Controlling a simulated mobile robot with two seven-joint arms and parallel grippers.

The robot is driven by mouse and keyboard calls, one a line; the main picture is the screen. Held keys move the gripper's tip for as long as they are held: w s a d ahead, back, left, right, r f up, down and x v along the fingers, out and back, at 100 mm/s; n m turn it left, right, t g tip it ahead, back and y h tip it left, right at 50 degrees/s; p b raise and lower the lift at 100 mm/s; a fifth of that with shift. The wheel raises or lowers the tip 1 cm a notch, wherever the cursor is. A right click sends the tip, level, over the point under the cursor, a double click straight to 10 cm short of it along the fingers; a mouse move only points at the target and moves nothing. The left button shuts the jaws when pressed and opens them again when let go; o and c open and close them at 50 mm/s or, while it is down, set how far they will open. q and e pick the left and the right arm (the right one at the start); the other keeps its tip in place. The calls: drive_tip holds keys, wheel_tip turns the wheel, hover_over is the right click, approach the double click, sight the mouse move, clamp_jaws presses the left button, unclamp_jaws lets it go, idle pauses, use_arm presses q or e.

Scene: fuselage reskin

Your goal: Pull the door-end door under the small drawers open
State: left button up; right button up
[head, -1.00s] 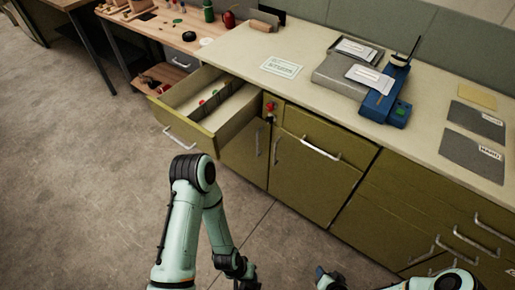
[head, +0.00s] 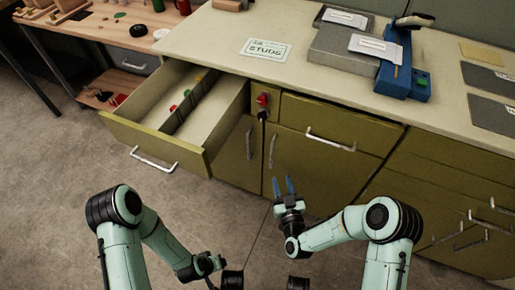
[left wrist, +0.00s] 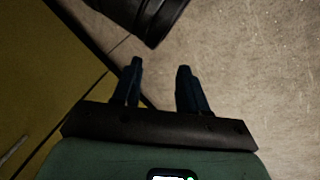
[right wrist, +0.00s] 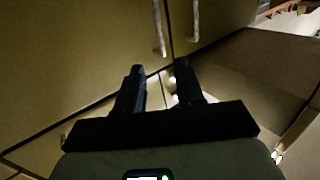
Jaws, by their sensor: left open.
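Two olive cabinet doors stand side by side under the small drawers, and both look shut. The left door (head: 228,165) has a vertical handle (head: 249,143); the right door (head: 315,172) has one (head: 272,150). I cannot tell which is the door-end one. My right gripper (head: 283,183) is open and empty, in front of the right door and below the handles. In the right wrist view, its fingers (right wrist: 160,68) point toward the two handles (right wrist: 158,28), apart from them. My left gripper (left wrist: 160,66) is open and empty, low over the floor; its fingers are unclear in the head view.
A small drawer (head: 133,137) stands pulled out at the left, with coloured pieces inside, overhanging the left door. A red item (head: 262,99) sits between the drawers. The counter (head: 300,85) carries a blue device (head: 398,72). A wooden workbench (head: 95,32) stands further left.

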drive_tip(key=w, duration=0.1)
drive_tip(key=b, duration=0.1)
approach(272, 148)
drive_tip(key=w, duration=0.1)
drive_tip(key=b+x, duration=0.2)
drive_tip(key=x, duration=0.6)
drive_tip(key=shift+a+f, duration=0.15)
use_arm(q)
drive_tip(key=shift+g, duration=0.5)
drive_tip(key=s+f, duration=0.1)
drive_tip(key=a+f, duration=0.1)
drive_tip(key=f, duration=0.1)
drive_tip(key=s+f, duration=0.1)
drive_tip(key=shift+s+a+f, duration=0.25)
drive_tip(key=shift+s+f, duration=0.1)
drive_tip(key=shift+f, duration=0.05)
use_arm(e)
clamp_jaws()
